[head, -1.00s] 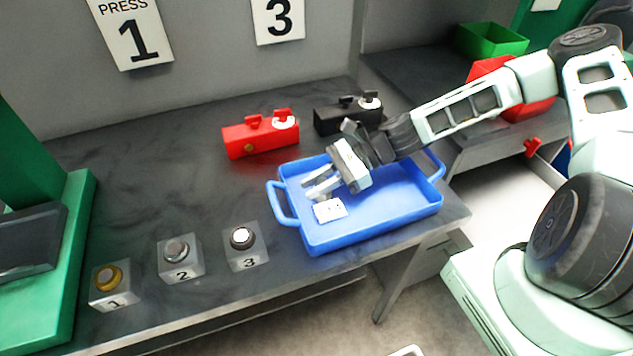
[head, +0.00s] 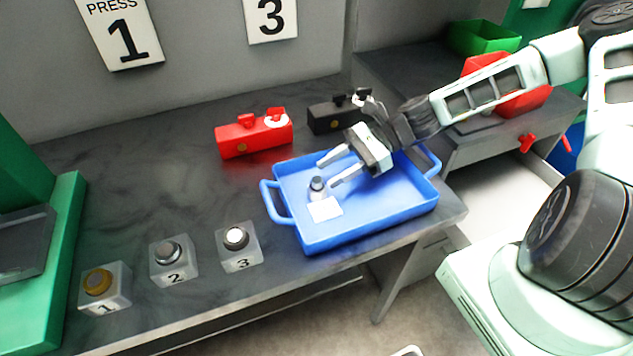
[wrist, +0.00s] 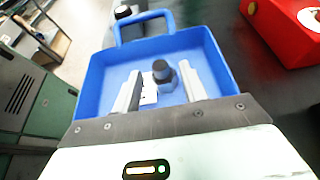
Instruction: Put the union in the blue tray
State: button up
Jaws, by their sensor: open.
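The union (head: 317,184), a small grey fitting with a dark top, stands upright in the blue tray (head: 377,224), near its left end. It also shows in the wrist view (wrist: 163,77), between or just beyond the fingers. A white card (head: 324,209) lies on the tray floor beside it. My gripper (head: 327,174) is open over the tray, its two fingers apart and pointing at the union. I see no clear contact between the fingers and the union.
A red block (head: 254,137) and a black block (head: 334,115) sit behind the tray. Numbered stands 1 (head: 104,300), 2 (head: 173,270) and 3 (head: 239,258) line the front left. Red (head: 525,103) and green (head: 484,37) bins are at the back right. The left middle of the bench is clear.

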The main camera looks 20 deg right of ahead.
jog(key=v, duration=0.5)
jog(key=shift+d+b, duration=0.2)
jog(key=shift+b, duration=0.2)
jog(key=shift+d+r, duration=0.1)
jog(key=s+a+n+g+h, duration=0.2)
jog(key=s+a+n, duration=0.1)
jog(key=s+a+n+g+h, duration=0.2)
jog(key=s+a+n, duration=0.1)
jog(key=n, duration=0.1)
jog(key=shift+a+h, duration=0.15)
jog(key=shift+h, duration=0.15)
jog(key=s+a+r+n+t+h, duration=0.2)
jog(key=s+a+r+n+h, duration=0.1)
jog(key=s+n, duration=0.4)
jog(key=s+a+r+n+t+h, duration=0.2)
jog(key=s+a+r+n+h, duration=0.2)
jog(key=s+r+n, duration=0.3)
jog(key=r+n+h, duration=0.1)
jog(key=n, duration=0.3)
jog(key=shift+s+a+n, duration=0.15)
jog(key=shift+s+n, duration=0.05)
jog(key=shift+n, duration=0.2)
jog(key=shift+c, duration=0.7)
jog(key=shift+s, duration=0.1)
